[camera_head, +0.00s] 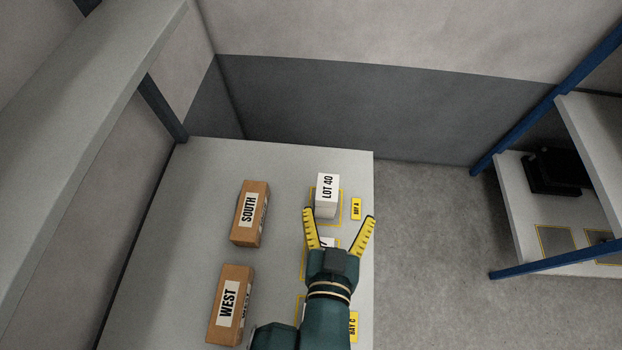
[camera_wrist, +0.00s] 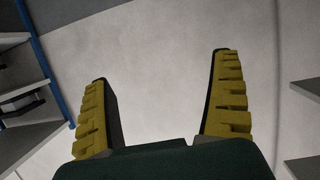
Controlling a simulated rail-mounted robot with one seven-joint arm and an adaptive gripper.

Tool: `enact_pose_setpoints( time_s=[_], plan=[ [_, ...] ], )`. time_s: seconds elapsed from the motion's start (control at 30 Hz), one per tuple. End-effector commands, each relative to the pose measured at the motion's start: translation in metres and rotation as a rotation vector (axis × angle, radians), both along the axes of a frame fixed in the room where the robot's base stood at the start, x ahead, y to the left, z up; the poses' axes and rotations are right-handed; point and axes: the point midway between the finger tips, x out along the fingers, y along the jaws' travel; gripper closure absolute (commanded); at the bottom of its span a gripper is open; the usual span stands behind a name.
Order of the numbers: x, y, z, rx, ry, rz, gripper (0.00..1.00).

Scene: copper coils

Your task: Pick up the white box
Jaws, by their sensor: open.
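A white box (camera_head: 326,207) labelled LOT 40 (camera_head: 327,187) stands inside a yellow-outlined square near the right side of the table. My gripper (camera_head: 339,214) is open and empty, its two yellow fingers spread, just in front of and slightly right of the white box in the head view. I cannot tell its height above the table. In the wrist view my open gripper (camera_wrist: 165,70) has only wall between its fingers. Another white labelled item (camera_head: 328,243) is mostly hidden behind my gripper.
Brown boxes labelled SOUTH (camera_head: 249,214) and WEST (camera_head: 230,305) stand on the left of the table (camera_head: 200,190). Yellow tags BAY A (camera_head: 356,209) and BAY C (camera_head: 353,326) lie along its right edge. A shelf (camera_head: 512,222) with a black object (camera_head: 552,172) stands at right.

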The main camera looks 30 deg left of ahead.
Motion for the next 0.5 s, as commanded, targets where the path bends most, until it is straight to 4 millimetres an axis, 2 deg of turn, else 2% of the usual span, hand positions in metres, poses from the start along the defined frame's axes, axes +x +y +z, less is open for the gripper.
enact_pose_setpoints(
  time_s=[0.03, 0.1, 0.17, 0.27, 0.37, 0.5],
  plan=[
    [-0.012, 0.005, -0.049, -0.011, 0.038, 0.018, 0.06],
    [-0.023, 0.009, -0.073, -0.020, 0.071, 0.036, 0.06],
    [-0.027, 0.012, -0.084, -0.025, 0.085, 0.047, 0.06],
    [-0.024, 0.016, -0.085, -0.025, 0.084, 0.052, 0.06],
    [-0.010, 0.022, -0.089, -0.024, 0.084, 0.053, 0.06],
    [0.019, 0.036, -0.102, -0.024, 0.084, 0.053, 0.06]
  ],
)
